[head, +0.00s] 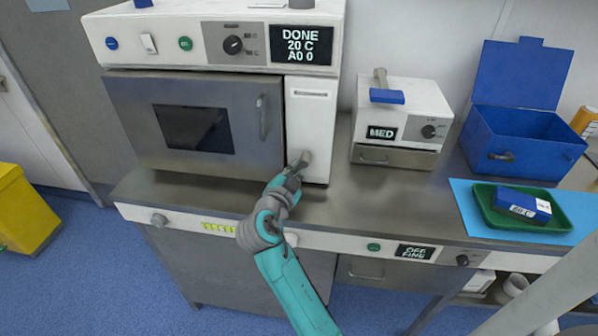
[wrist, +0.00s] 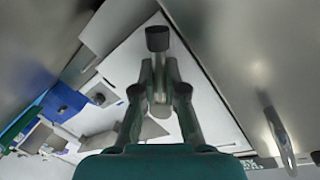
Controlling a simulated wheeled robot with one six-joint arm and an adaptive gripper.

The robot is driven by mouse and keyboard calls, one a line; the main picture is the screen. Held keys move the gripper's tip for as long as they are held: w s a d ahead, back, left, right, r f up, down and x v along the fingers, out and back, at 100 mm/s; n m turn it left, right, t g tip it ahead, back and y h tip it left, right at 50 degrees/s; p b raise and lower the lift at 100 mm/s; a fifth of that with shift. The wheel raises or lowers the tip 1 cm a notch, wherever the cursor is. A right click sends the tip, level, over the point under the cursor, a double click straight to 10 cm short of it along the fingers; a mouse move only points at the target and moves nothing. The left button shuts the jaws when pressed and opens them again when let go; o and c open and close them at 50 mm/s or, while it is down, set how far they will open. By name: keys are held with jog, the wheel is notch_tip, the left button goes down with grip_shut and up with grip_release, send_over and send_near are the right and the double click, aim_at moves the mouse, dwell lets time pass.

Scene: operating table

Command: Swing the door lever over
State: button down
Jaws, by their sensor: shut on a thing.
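The door lever (head: 304,156) is a short grey bar low on the white panel to the right of the autoclave door. In the wrist view its dark round end (wrist: 158,38) sticks out past my fingertips. My gripper (head: 296,168) reaches up to it from below and is shut on it; the fingers also show in the wrist view (wrist: 159,72). The grey door (head: 130,110) with a dark window stands left of the lever. It looks shut or nearly so. Its vertical handle (head: 262,117) is free. My fingers partly hide the lever and its pivot.
The display (head: 300,46) reads DONE, 20 C. Right of the panel stand a small white device (head: 402,105), a blue open-lidded box (head: 520,125) and a green tray (head: 560,220) on a blue mat. The steel counter (head: 350,205) is clear in front. A yellow bin (head: 22,210) is far left.

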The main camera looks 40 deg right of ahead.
jog(key=m, duration=0.3)
jog(key=shift+w+a+r+t+y, duration=0.25)
jog(key=shift+w+r+t+y, duration=0.05)
jog(key=shift+r+y, duration=0.1)
jog(key=m, duration=0.2)
jog(key=r+m+y, duration=0.1)
jog(key=m, duration=0.1)
jog(key=shift+w+a+r+t, duration=0.15)
jog(key=shift+w+t, duration=0.05)
jog(key=shift+t, duration=0.1)
jog(key=c, duration=1.2)
grip_release()
jog(key=v, duration=1.2)
